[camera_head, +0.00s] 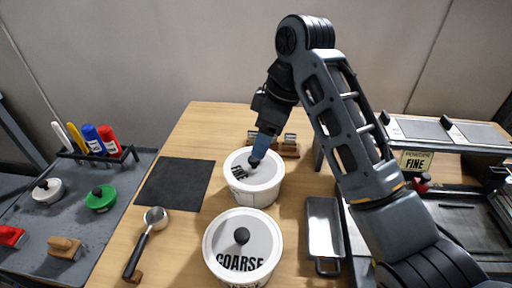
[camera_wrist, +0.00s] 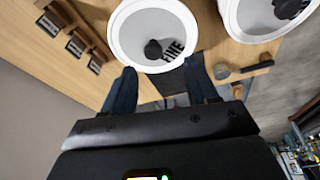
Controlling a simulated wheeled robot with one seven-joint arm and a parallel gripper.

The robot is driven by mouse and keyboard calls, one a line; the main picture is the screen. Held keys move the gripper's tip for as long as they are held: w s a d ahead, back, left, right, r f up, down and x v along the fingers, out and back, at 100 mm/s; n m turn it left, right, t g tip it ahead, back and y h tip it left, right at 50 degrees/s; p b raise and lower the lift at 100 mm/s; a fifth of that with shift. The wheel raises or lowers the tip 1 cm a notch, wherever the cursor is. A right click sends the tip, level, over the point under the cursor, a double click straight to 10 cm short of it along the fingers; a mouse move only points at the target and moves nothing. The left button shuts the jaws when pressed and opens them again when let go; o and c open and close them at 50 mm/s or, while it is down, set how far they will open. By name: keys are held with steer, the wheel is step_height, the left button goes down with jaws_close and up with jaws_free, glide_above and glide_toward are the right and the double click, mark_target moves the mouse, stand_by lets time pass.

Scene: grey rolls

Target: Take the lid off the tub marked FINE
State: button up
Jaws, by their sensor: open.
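The FINE tub (camera_head: 262,193) is a white round tub with a white lid (camera_head: 240,165) on it and black lettering on the lid. It stands upright on the wooden table. In the wrist view the tub (camera_wrist: 122,38) shows at the top, with a dark round knob (camera_wrist: 153,49) in the middle of its lid. My gripper (camera_head: 256,160) points down over this lid and hides part of it. In the wrist view its two blue fingers (camera_wrist: 162,68) are apart, with the knob just beyond the tips and nothing held. I cannot tell the exact gap to the knob.
The COARSE tub (camera_head: 222,235), lidded with a dark knob, stands in front of the FINE tub. A scoop (camera_head: 145,237) and a black mat (camera_head: 175,184) lie to the left. A metal tray (camera_head: 322,232) lies to the right. A wooden block rack (camera_head: 290,148) stands behind.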

mark_target(254, 164)
steer(key=shift+w+p+x, duration=0.15)
steer(key=shift+w+x, duration=0.05)
steer(key=shift+x, duration=1.1)
steer(key=shift+w+p+x, duration=0.15)
steer(key=shift+w+x, duration=0.05)
steer(key=shift+x, duration=1.1)
steer(key=shift+w+p+x, duration=0.15)
steer(key=shift+w+x, duration=0.05)
steer(key=shift+x, duration=1.15)
steer(key=shift+c, duration=0.2)
steer(key=shift+r, duration=0.1)
jaws_close()
